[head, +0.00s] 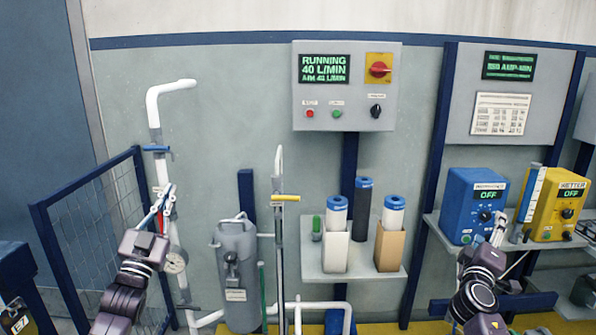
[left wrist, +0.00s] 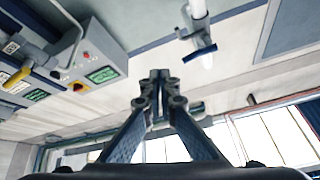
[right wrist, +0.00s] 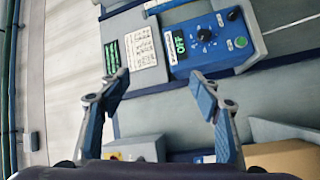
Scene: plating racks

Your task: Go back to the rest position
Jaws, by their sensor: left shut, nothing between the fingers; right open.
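My left gripper (head: 166,196) is raised in front of the white pipe (head: 163,170) at the left of the head view. In the left wrist view its fingers (left wrist: 160,76) meet at the tips with nothing between them. My right gripper (head: 502,222) is raised in front of the shelf at the right, between the blue box and the yellow box. In the right wrist view its fingers (right wrist: 158,85) stand wide apart, with nothing between them.
A grey control panel (head: 300,95) reads RUNNING 40 L/MIN. A blue box (head: 460,208) and a yellow box (head: 543,222), both reading OFF, stand on the right shelf. A shelf (head: 318,262) with filter cartridges, a grey canister (head: 238,275) and a mesh fence (head: 85,215) are close by.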

